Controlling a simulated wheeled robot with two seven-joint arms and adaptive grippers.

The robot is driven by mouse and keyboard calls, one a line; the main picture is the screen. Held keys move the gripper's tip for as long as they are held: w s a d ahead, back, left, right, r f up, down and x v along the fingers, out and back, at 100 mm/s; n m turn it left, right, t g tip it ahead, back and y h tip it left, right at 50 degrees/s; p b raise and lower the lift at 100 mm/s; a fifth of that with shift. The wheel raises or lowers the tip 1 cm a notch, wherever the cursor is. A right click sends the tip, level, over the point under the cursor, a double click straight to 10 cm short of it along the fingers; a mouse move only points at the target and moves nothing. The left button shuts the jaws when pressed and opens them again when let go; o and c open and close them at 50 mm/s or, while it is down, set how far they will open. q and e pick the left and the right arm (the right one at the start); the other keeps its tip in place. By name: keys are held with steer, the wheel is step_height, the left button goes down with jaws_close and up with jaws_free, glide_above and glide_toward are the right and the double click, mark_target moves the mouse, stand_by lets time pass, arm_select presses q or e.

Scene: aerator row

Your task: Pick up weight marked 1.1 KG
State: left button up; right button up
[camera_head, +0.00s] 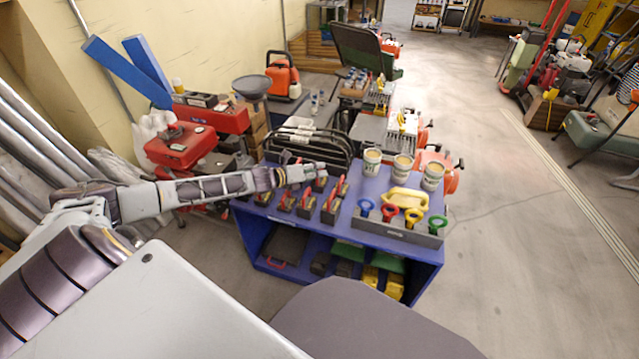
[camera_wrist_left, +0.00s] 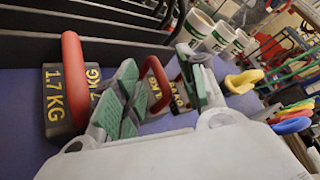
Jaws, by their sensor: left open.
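My left gripper (camera_head: 314,171) reaches in from the left over several dark weights with red handles on the blue table (camera_head: 348,222). In the left wrist view, the gripper (camera_wrist_left: 157,64) is open, with its green-padded fingers on either side of a red handle (camera_wrist_left: 154,72). The weight under that handle has a yellow KG marking, but its number is partly hidden. A nearer weight marked 1.7 KG (camera_wrist_left: 66,98) stands to the left, outside the fingers. I cannot make out a 1.1 KG marking in either view. My right gripper is not in view.
Three pale cans (camera_head: 402,166) and a yellow handle-shaped item (camera_head: 405,199) stand right of the weights. A grey holder (camera_head: 396,229) with coloured ring handles lies at the front right. A black rack (camera_head: 310,143) stands behind the weights.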

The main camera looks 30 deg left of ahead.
arm_select(q)
jaws_close()
stand_by(0.3)
steer(key=shift+r, duration=0.1)
stand_by(0.4)
